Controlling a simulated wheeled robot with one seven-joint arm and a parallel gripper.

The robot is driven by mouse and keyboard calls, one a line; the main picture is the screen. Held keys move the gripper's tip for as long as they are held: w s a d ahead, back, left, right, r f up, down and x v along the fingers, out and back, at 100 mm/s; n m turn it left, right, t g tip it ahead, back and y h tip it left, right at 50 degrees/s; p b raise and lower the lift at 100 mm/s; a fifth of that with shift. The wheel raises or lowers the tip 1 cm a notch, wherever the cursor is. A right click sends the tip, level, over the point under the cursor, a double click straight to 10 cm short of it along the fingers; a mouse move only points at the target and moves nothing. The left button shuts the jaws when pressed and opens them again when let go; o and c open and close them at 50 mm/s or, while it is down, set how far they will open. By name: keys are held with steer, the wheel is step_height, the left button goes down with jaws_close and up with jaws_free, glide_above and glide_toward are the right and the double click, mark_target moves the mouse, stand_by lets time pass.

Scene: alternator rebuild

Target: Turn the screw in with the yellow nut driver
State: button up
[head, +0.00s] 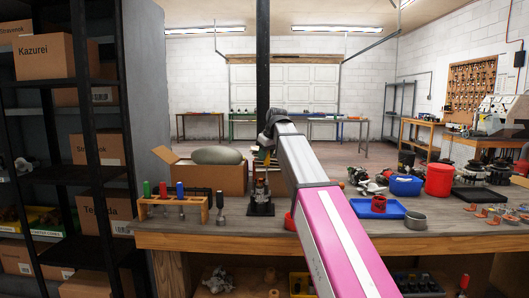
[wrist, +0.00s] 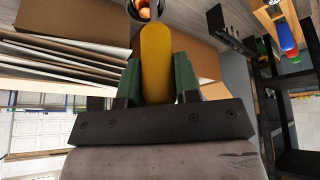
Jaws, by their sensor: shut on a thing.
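The yellow nut driver (wrist: 157,62) is held by its handle between the green-padded fingers of my gripper (wrist: 157,80) in the wrist view. In the head view my gripper (head: 267,148) points down, with a bit of the yellow handle showing. It is right above a small dark fixture with a metal part on it (head: 260,198) on the workbench. In the wrist view, a dark round part with a copper-coloured inside (wrist: 145,8) lies beyond the handle's end. The driver's tip and the screw are hidden or too small to see, so I cannot tell whether they touch.
A wooden rack (head: 170,204) with green, red and blue drivers stands left of the fixture. An open cardboard box (head: 207,178) is behind it. A blue tray (head: 377,210), a metal bowl (head: 415,220) and a red bucket (head: 439,180) are to the right on the workbench (head: 190,241).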

steer(key=shift+f, duration=0.6)
steer(key=n+g, duration=0.1)
steer(key=n, duration=0.2)
steer(key=n+y, duration=0.1)
steer(key=n, duration=0.2)
steer(key=shift+a+g+y, duration=0.1)
steer(key=shift+g+y, duration=0.2)
steer(key=shift+g, duration=0.1)
steer(key=n+g, duration=0.1)
steer(key=n, duration=0.3)
steer(key=shift+s+n+g, duration=0.15)
steer(key=shift+n+g, duration=0.15)
steer(key=shift+g, duration=0.1)
steer(key=n, duration=0.1)
steer(key=n+g, duration=0.1)
steer(key=n, duration=0.2)
steer(key=shift+s+g, duration=0.25)
steer(key=shift+g, duration=0.05)
steer(key=shift+f, duration=0.15)
